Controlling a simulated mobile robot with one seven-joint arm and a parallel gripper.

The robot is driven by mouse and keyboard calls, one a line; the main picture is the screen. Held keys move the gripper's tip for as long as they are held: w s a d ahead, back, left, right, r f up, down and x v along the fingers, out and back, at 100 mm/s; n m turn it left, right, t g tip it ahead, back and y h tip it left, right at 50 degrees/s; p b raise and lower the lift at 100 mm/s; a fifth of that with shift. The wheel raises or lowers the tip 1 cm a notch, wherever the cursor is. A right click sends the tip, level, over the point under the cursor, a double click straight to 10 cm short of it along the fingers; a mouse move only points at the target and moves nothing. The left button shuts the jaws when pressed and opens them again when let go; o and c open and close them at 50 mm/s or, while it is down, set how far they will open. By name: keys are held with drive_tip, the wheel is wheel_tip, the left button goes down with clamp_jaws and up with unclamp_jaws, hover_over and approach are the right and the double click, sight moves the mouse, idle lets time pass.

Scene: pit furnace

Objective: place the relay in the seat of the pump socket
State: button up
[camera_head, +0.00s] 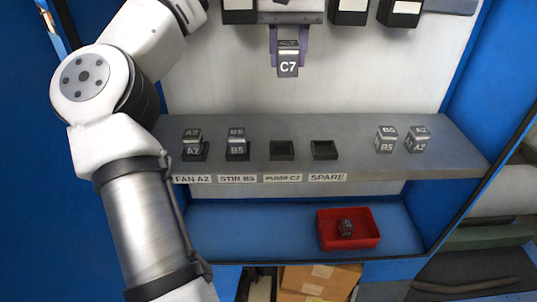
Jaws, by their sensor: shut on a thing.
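My gripper (288,55) is shut on a dark relay marked C7 (288,69) and holds it in the air above the grey shelf. The pump socket (282,151), labelled PUMP C7, is a dark square seat on the shelf below the relay, and it is empty. The relay is well apart from the socket. The gripper's purple fingers sit on either side of the relay.
Relays A2 (192,140) and B5 (237,141) stand in the fan and stir sockets. The spare socket (324,150) is empty. Loose B5 (386,139) and A2 (418,139) relays stand at the right. A red tray (326,241) below holds a dark relay (345,227).

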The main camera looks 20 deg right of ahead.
drive_tip(key=shift+a, duration=0.15)
drive_tip(key=shift+w+f, duration=0.1)
drive_tip(key=shift+f, duration=0.25)
drive_tip(key=p, duration=0.1)
hover_over(281, 153)
wheel_tip(281, 153, down, 19)
drive_tip(key=shift+f, duration=0.15)
drive_tip(key=shift+f, duration=0.1)
drive_tip(key=o, duration=1)
wheel_tip(281, 153, up, 12)
drive_tip(key=shift+r+b, duration=0.1)
drive_tip(key=shift+b, duration=0.65)
